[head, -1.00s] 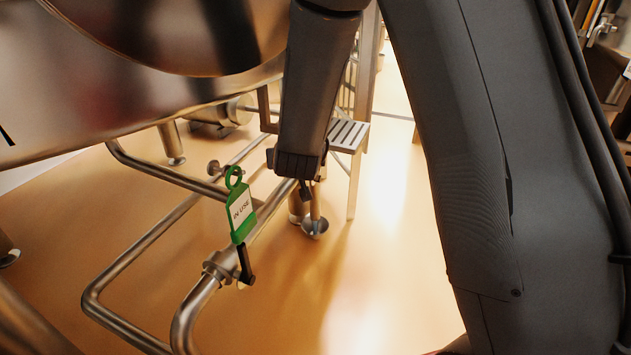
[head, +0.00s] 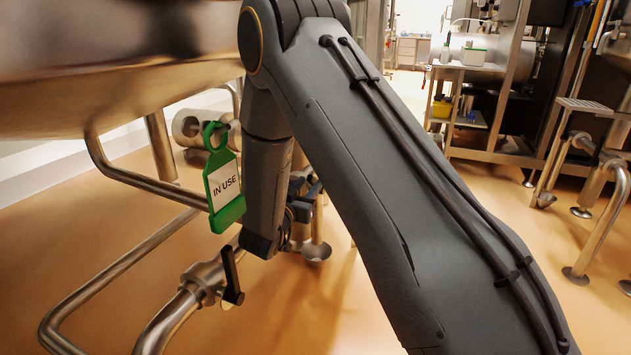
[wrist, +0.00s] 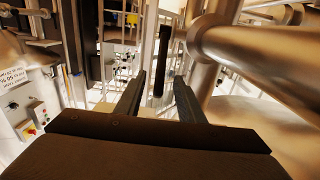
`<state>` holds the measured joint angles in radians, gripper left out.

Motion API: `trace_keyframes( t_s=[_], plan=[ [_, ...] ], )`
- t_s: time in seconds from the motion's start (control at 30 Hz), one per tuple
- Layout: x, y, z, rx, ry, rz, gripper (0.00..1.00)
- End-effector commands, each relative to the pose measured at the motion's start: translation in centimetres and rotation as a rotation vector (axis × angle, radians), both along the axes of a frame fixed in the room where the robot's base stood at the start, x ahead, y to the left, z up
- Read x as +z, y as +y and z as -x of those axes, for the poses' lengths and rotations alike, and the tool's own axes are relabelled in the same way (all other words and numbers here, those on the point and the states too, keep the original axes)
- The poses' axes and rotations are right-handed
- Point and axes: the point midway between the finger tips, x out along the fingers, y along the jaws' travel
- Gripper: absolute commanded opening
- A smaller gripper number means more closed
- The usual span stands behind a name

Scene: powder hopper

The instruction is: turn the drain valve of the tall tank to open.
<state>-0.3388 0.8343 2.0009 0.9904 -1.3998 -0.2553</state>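The tall tank (head: 120,90) is the big steel body at the upper left in the head view. Below it, the drain valve (head: 203,283) sits on a steel pipe, its black lever (head: 231,272) standing steeply across the pipe's end. In the wrist view the lever appears as a dark bar (wrist: 164,45) beside the pipe (wrist: 245,48). My gripper (wrist: 160,82) is open, and the bar's lower end shows between the fingertips. No contact is visible; I cannot tell how deep the lever is between them.
A green "IN USE" tag (head: 222,187) hangs above the valve, close to my arm; what it hangs from is unclear. A bent pipe (head: 140,178) runs under the tank. Open floor (head: 310,320) lies to the right of the valve. A steel workbench (head: 490,150) stands farther back.

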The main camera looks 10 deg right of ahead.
Motion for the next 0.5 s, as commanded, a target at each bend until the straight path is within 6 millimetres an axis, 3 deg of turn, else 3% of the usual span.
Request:
trace_keyframes(
  t_s=[0.5],
  plan=[
    [0.0,-4.0,-5.4,0.000,-0.001,-0.001,0.35]
  ],
)
